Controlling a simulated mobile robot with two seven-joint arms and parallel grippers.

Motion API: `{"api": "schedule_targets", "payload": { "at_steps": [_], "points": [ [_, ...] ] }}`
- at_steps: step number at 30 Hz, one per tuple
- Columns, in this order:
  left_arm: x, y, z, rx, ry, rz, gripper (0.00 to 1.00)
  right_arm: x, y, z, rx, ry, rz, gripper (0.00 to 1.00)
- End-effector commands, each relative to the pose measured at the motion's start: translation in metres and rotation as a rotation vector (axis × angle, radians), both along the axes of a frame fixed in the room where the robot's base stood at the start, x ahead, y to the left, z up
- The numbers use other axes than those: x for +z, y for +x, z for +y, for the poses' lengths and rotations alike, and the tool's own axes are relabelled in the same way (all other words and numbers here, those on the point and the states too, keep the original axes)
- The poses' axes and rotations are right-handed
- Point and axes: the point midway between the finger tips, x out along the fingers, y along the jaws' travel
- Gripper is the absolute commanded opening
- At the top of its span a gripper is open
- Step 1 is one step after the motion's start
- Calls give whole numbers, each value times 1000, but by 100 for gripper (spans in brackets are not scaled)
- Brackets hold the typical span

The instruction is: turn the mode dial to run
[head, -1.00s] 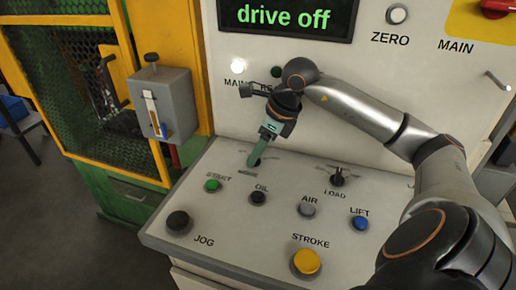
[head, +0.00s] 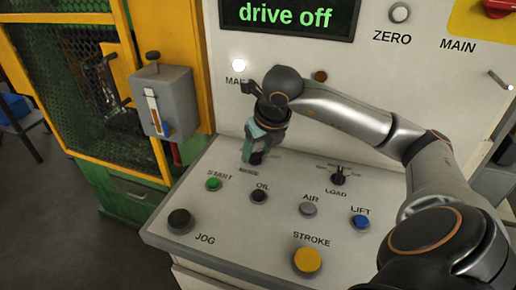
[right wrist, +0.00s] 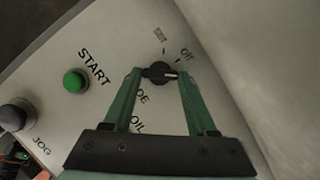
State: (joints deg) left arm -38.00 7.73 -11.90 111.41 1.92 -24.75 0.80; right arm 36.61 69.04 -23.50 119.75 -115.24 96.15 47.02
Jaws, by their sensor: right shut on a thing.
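The mode dial (right wrist: 158,71) is a small black knob on the sloped console. In the right wrist view it sits between the two green fingers of my right gripper (right wrist: 160,73), which is shut on it. A pale mark on the knob points right, below the "Off" label (right wrist: 186,54). A second label (right wrist: 160,34) beside it is too blurred to read. In the head view my right gripper (head: 251,154) reaches down over the dial and partly hides it. My left gripper is not in view.
The display (head: 286,16) reads "drive off". The START button (head: 213,184), OIL button (head: 259,196) and JOG knob (head: 180,221) lie close to the dial. The LOAD switch (head: 338,176) is to the right. A grey lever box (head: 165,102) stands at the left.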

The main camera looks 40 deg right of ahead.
Motion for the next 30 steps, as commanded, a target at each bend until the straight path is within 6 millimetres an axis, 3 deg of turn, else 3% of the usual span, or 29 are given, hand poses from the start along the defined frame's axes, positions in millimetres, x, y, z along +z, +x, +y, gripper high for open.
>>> {"api": "schedule_targets", "payload": {
  "at_steps": [9,23,24,30],
  "points": [
    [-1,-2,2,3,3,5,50,2,1,1,-99,1,-5,2],
    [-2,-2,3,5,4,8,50,1,1,1,-113,1,-4,2],
    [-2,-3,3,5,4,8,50,1,1,1,-113,1,-4,61],
    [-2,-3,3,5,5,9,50,1,1,1,-111,1,-2,83]
  ]
}}
